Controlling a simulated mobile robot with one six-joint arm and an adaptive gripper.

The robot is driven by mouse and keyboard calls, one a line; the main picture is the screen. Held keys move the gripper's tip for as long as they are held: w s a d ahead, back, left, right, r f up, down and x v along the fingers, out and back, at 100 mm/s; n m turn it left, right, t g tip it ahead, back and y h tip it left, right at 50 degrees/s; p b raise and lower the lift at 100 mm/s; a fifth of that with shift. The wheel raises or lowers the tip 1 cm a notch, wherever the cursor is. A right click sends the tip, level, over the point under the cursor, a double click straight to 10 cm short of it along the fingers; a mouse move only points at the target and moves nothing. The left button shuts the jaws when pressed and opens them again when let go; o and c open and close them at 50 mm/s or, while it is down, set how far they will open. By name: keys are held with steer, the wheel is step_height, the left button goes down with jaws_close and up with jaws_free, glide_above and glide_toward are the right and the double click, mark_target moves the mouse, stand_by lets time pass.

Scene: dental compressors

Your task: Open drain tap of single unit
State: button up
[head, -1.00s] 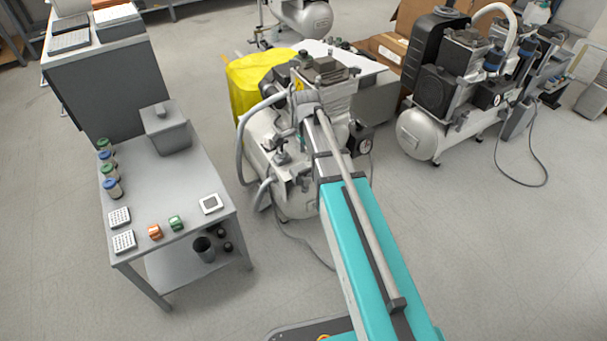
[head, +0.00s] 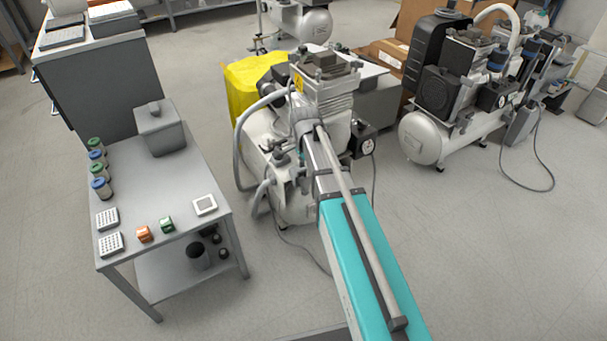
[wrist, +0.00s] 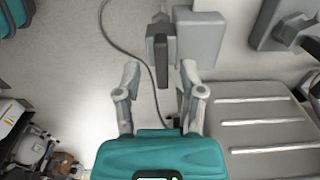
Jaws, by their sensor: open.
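The single compressor unit (head: 285,190) stands in the middle of the head view, with a pale tank, a finned pump head and grey hoses. My arm reaches over it and hides part of its front. My gripper (wrist: 160,82) is open in the wrist view, its two grey fingers apart with nothing between them. Just beyond the fingertips is a grey box with a dark upright bar (wrist: 162,62); I cannot tell whether they touch. The gripper is hidden by my arm in the head view. I cannot make out the drain tap in either view.
A grey table (head: 180,215) with jars and small blocks stands left of the unit. A yellow cover (head: 250,85) lies behind it. A twin compressor (head: 425,135) stands at right, its cable on the floor. Floor between the units is mostly clear.

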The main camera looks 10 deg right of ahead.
steer(key=shift+f, duration=0.45)
